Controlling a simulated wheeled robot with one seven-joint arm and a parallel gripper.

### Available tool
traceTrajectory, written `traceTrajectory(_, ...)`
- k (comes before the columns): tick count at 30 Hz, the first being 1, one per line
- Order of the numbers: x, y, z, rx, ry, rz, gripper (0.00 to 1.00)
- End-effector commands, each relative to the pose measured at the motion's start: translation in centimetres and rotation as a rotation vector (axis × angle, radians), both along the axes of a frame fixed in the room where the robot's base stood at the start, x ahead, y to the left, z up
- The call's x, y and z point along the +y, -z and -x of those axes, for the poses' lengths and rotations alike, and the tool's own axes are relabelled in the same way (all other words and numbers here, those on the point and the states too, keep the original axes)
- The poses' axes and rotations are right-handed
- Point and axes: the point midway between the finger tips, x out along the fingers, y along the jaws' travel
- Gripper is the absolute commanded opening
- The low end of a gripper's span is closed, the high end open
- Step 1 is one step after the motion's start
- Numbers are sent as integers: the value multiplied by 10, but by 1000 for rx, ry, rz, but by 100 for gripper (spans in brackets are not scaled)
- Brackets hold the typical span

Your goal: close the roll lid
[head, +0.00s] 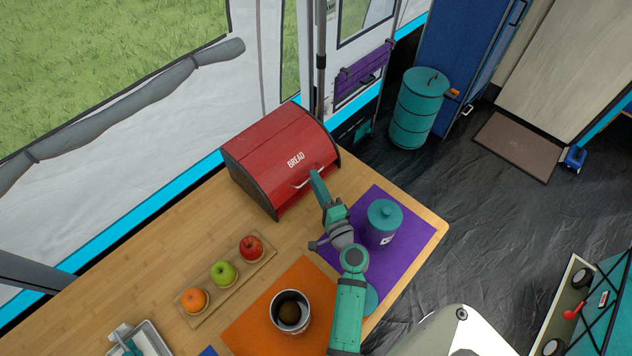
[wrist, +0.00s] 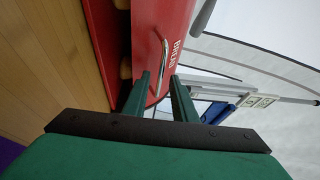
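The red bread box (head: 275,150) with its curved roll lid stands at the back of the wooden table in the head view. The lid (wrist: 150,22) also shows in the wrist view, with a narrow dark gap and tan items visible beside its lower edge. Its metal handle (head: 301,182) is on the lid's front, and the handle also shows in the wrist view (wrist: 164,52). My gripper (head: 315,174) is at the box front, close to the handle. In the wrist view its two fingers (wrist: 160,77) are apart, with the handle just beyond the tips; contact is unclear.
A teal canister (head: 383,222) stands on the purple mat (head: 417,232) beside my arm. A fruit tray (head: 232,283) lies in front of the box. A cup (head: 290,312) stands on the orange mat (head: 300,271). A tent pole (head: 320,60) rises behind the box.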

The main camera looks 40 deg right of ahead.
Motion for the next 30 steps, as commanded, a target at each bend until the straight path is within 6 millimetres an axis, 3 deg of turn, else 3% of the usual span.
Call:
traceTrajectory(5, 3, 2, 18, 1, 3, -3, 25)
traceTrajectory(18, 23, 5, 90, 3, 0, -2, 25)
traceTrajectory(30, 27, 5, 103, 1, -1, 0, 25)
